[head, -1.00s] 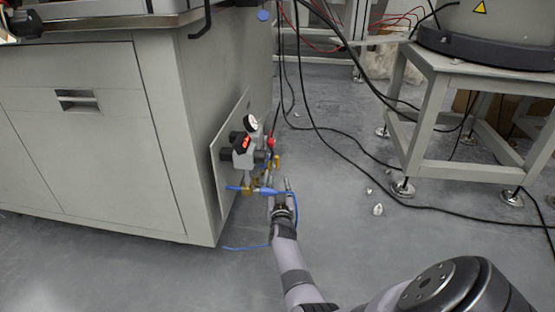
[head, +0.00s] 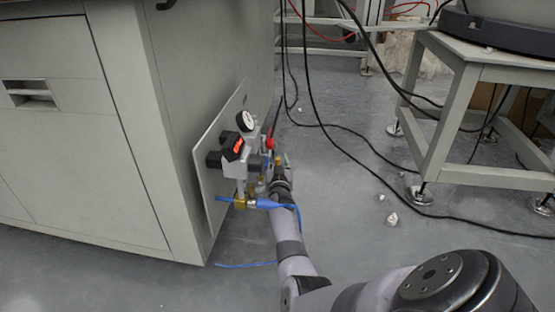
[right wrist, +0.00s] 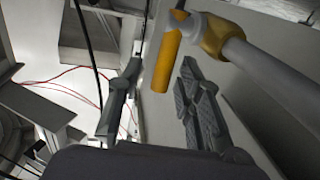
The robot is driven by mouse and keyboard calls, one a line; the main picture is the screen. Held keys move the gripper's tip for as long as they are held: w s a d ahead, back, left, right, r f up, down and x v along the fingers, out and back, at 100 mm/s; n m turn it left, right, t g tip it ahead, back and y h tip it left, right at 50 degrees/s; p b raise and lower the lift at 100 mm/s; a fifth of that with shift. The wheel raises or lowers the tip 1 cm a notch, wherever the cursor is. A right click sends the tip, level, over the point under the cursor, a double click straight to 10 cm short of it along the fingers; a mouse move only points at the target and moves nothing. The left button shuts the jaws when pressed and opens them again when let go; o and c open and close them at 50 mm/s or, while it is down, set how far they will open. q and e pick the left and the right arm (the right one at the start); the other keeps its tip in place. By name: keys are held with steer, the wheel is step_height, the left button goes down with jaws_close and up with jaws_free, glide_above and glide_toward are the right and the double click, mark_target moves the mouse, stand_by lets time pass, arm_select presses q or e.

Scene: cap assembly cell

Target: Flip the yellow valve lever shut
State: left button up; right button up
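The yellow valve lever (right wrist: 166,60) shows in the right wrist view, attached near a brass fitting (right wrist: 214,36) on a grey pipe (right wrist: 270,75). My right gripper (right wrist: 162,68) is open, with one dark finger on each side of the lever in the picture. A gap shows between the lever and each finger; I cannot tell how deep the lever sits between them. In the head view my right gripper (head: 281,163) is beside the valve assembly (head: 240,165), and the lever is mostly hidden there. My left gripper is not in view.
Black cables (head: 330,115) hang and run over the floor. A metal stand (head: 455,120) is at the right. Floor between is mostly clear.

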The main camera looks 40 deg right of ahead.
steer(key=shift+c, duration=0.2)
jaws_close()
stand_by(0.3)
